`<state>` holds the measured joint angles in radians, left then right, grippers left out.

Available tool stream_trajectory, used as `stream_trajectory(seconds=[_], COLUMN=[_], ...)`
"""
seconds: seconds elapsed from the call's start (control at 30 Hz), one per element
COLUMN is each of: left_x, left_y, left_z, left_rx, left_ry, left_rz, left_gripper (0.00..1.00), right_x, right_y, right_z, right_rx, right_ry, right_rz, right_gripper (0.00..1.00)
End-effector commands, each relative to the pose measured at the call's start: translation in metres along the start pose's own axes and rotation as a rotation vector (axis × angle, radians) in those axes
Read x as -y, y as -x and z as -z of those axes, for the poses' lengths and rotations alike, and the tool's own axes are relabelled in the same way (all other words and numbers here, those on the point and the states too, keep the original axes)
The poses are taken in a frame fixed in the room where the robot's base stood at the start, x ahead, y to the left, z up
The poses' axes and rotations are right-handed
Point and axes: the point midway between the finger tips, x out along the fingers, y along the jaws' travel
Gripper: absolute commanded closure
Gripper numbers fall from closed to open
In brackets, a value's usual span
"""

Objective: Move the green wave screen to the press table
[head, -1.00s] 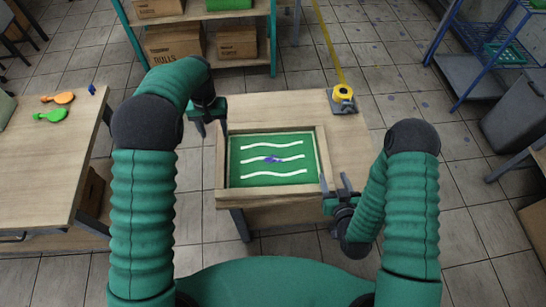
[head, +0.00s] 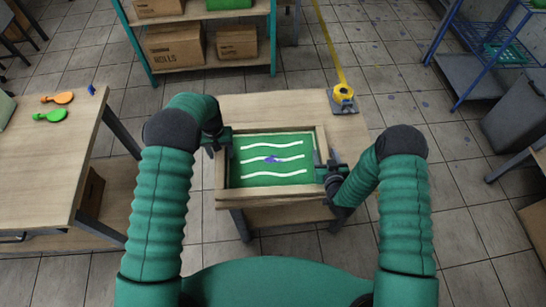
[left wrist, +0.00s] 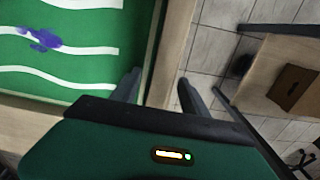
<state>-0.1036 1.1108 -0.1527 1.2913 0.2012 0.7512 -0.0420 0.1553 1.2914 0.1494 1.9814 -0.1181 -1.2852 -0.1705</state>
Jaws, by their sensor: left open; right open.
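The green wave screen (head: 272,177), a green panel with white wavy lines and a purple smear in a wooden frame, lies flat on a small wooden table (head: 262,104). My left gripper (head: 218,141) is open at the frame's left side. In the left wrist view, its fingers (left wrist: 158,88) stand apart on either side of the frame's wooden edge (left wrist: 168,50). My right gripper (head: 326,174) is open at the frame's right side; its exact contact is hard to see. Which table is the press table is not clear from the frames.
A yellow roll device (head: 343,93) sits at the small table's back right corner. A shelf with cardboard boxes (head: 174,44) stands behind. Tiled floor separates the tables.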

Motion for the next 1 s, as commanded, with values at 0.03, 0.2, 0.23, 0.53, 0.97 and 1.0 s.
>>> stream_trajectory(seconds=[0.03, 0.2, 0.23, 0.53, 0.97, 1.0], left_x=[0.0001, 0.0001, 0.0001, 0.0001, 0.0, 0.0], left_y=[0.0001, 0.0, 0.0001, 0.0002, 0.0004, 0.0004], left_z=[0.0, 0.0, 0.0, 0.0, -0.0001, -0.0001], left_rx=[0.0, 0.001, 0.001, 0.001, 0.001, 0.001], left_ry=[0.0, 0.0, 0.0, 0.0, 0.0, 0.0], left_rz=[0.0, 0.0, 0.0, 0.0, 0.0, 0.0], left_gripper=[0.47, 0.66, 0.7, 1.0, 1.0, 1.0], right_x=[0.0, 0.0, -0.0001, -0.0001, -0.0002, -0.0002], right_y=[0.0001, 0.0001, 0.0001, 0.0003, 0.0004, 0.0004], right_z=[0.0, 0.0, 0.0, 0.0, 0.0, 0.0], right_rx=[0.0, 0.0, 0.0, 0.0, 0.0, 0.0], right_ry=[0.0, 0.0, 0.0, 0.0, 0.0, 0.0], right_rz=[0.0, 0.0, 0.0, 0.0, 0.0, 0.0], right_gripper=[0.47, 0.66, 0.7, 1.0, 1.0, 1.0])
